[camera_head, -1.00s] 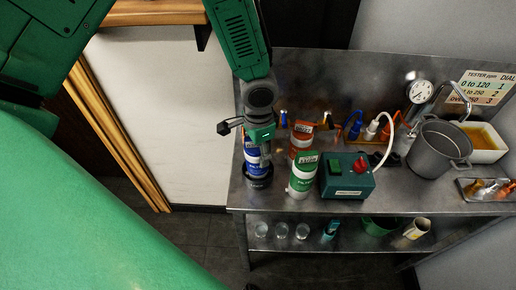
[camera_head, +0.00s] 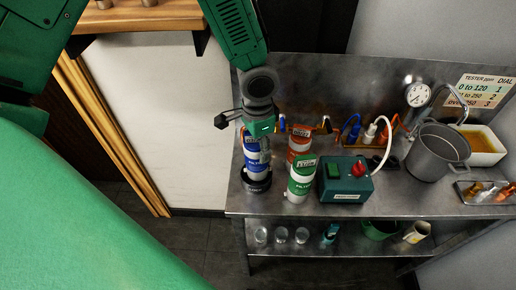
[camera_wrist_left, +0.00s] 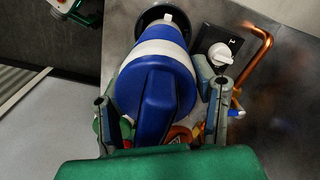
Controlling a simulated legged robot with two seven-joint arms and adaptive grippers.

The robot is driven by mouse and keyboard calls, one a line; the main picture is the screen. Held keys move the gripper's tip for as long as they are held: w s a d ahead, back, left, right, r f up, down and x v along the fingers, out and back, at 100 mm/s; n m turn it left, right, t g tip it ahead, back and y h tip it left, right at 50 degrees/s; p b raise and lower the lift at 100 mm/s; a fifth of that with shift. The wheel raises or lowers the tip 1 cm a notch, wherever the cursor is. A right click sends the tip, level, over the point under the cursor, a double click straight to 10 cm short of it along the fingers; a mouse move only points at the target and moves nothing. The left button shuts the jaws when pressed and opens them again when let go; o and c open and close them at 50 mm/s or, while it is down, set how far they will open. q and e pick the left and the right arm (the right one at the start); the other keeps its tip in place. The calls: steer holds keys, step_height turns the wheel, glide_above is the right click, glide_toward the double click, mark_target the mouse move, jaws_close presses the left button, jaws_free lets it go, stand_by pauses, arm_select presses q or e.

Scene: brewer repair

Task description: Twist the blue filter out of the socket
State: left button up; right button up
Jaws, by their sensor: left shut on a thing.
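The blue filter (camera_head: 257,161), a blue and white cylinder, stands over the black ring socket (camera_head: 257,183) at the bench's left end. My left gripper (camera_head: 259,143) is above it and shut on its top. In the left wrist view the two fingers (camera_wrist_left: 162,112) lie on either side of the filter's blue grip bar. There the filter (camera_wrist_left: 153,75) shows a white band and a small white tip against the dark socket (camera_wrist_left: 148,17). Whether its lower end is fully clear of the socket is hard to tell. My right gripper is not in view.
A green-white filter (camera_head: 302,178) and an orange-white filter (camera_head: 299,143) stand close to the right. A green tester box (camera_head: 345,182), a grey pot (camera_head: 437,152) and a tray of fittings (camera_head: 486,192) are farther right. Glasses stand on the lower shelf (camera_head: 340,238).

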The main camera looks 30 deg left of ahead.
arm_select(q)
steer(key=shift+a+r, duration=0.15)
steer(key=shift+r, duration=2.4)
